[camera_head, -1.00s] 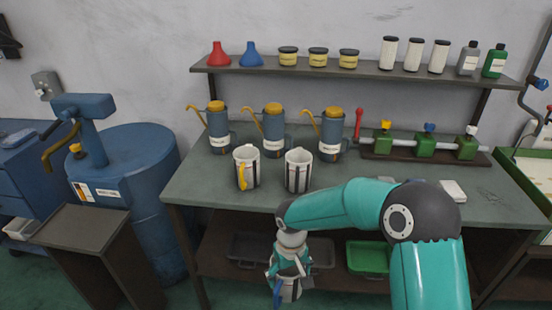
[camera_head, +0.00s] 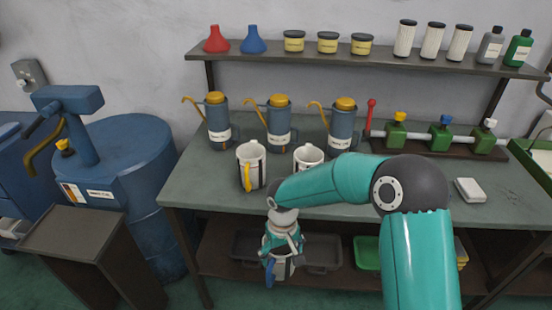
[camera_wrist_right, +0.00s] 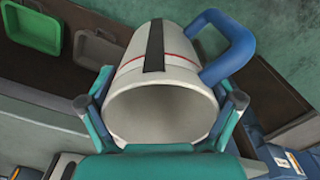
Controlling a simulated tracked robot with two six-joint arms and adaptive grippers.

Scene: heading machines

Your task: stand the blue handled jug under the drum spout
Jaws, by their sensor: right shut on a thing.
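The jug with the blue handle is in my right gripper (camera_head: 283,246), held in front of the bench's front edge. In the right wrist view the jug (camera_wrist_right: 160,88) is white with a black stripe, a red line and a blue handle (camera_wrist_right: 232,45). Its open mouth faces the camera, and the fingers of my right gripper (camera_wrist_right: 165,110) close on both sides of it. The blue drum (camera_head: 140,165) stands at the left, with a pump on top and a dark yellow spout (camera_head: 38,160). A dark stand (camera_head: 72,233) is below the spout. My left gripper is out of view.
The bench (camera_head: 400,192) carries a white jug with a yellow handle (camera_head: 251,166), another white jug (camera_head: 308,158), several blue oil cans (camera_head: 280,130) and a green valve rack (camera_head: 440,140). The stand's top is bare. Trays (camera_head: 250,248) lie on the lower shelf.

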